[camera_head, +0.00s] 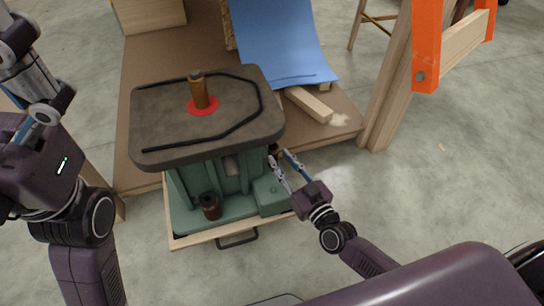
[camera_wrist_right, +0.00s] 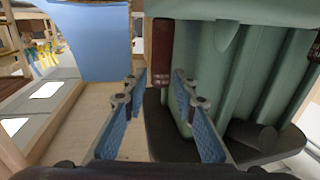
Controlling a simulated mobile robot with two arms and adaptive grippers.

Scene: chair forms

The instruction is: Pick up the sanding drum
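A green machine (camera_head: 222,178) with a dark tabletop (camera_head: 165,120) stands on a wooden tray. An orange-brown sanding drum (camera_head: 201,92) stands upright on its top, in a red ring. A darker red-brown drum (camera_head: 211,207) stands low on the machine's base. My right gripper (camera_head: 281,158) is open beside the machine's right side, under the tabletop edge. In the right wrist view, its fingers (camera_wrist_right: 158,88) are apart with nothing between them; a brown cylinder (camera_wrist_right: 163,52) shows just past them, largely hidden in the head view. My left arm is at the left; its gripper is out of frame.
A blue sheet (camera_head: 280,45) hangs over the brown bench (camera_head: 165,50) behind. Pieces of wood (camera_head: 308,104) lie right of the machine. An orange-and-wood frame (camera_head: 427,45) stands at the right. The tray (camera_head: 205,238) has a dark handle. Floor right of my gripper is clear.

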